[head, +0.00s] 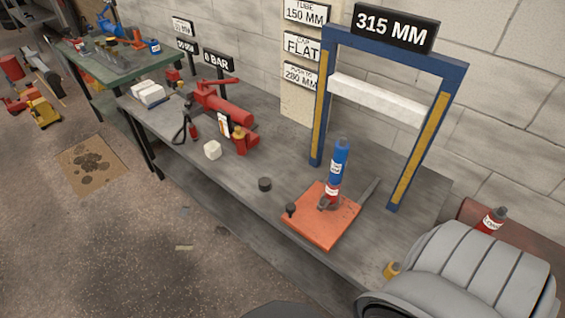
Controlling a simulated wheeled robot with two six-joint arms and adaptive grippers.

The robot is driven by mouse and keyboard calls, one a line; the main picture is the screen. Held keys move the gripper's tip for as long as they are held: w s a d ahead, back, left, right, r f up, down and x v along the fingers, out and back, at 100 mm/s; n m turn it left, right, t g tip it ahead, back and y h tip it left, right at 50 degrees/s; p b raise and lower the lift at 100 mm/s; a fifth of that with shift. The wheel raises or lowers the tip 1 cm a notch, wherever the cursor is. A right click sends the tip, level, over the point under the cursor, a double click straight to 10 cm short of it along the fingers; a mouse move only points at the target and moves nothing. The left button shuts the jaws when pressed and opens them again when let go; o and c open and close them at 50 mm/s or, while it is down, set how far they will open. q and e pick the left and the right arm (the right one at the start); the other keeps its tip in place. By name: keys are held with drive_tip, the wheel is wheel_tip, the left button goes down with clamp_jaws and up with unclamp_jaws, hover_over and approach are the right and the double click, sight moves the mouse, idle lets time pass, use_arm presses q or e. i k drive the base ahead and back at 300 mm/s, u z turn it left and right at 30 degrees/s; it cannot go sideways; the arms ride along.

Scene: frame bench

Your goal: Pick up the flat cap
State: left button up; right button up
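A short dark cylinder with a flat top (264,184) stands upright on the grey workbench (300,165), left of the orange plate; it looks like the flat cap. A smaller dark knobbed piece (290,209) is on the left part of the orange plate (325,228); its exact shape is too small to tell. A blue and red cylinder (338,165) stands on the same plate under the blue frame. Neither of my grippers is in view, and nothing is touching the dark cylinder.
A blue frame (453,85) with a white crossbar and a "315 MM" sign (396,27) stands behind the plate. A grey ribbed object (480,275) fills the lower right. Bench around the dark cylinder is clear.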

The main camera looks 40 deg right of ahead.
sight(264, 182)
drive_tip(key=z, duration=0.75)
drive_tip(key=i, duration=0.7)
drive_tip(key=z, duration=1.05)
drive_tip(key=i, duration=0.2)
drive_tip(key=z, duration=0.2)
